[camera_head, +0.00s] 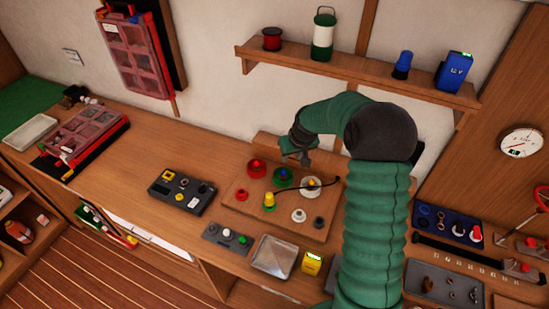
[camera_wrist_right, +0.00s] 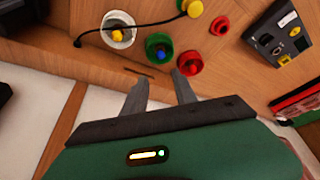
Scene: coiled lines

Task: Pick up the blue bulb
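The blue bulb (camera_head: 282,171) sits in a green round socket (camera_head: 284,181) on a wooden board (camera_head: 238,196). The right wrist view also shows the blue bulb (camera_wrist_right: 160,54) in its green socket (camera_wrist_right: 151,42), just beyond the fingertips. My right gripper (camera_head: 304,158) is at the back of the board, to the right of the bulb. In the right wrist view my right gripper (camera_wrist_right: 160,80) is open, with nothing between its fingers. It is apart from the bulb. My left gripper is in neither view.
A red bulb (camera_head: 256,166) in a red socket and a yellow bulb (camera_head: 269,199) stand close by. A black cable (camera_head: 318,185) crosses the board near a white socket (camera_head: 307,182). A grey device (camera_head: 182,190) lies left of the board. A wall shelf (camera_head: 345,73) hangs above.

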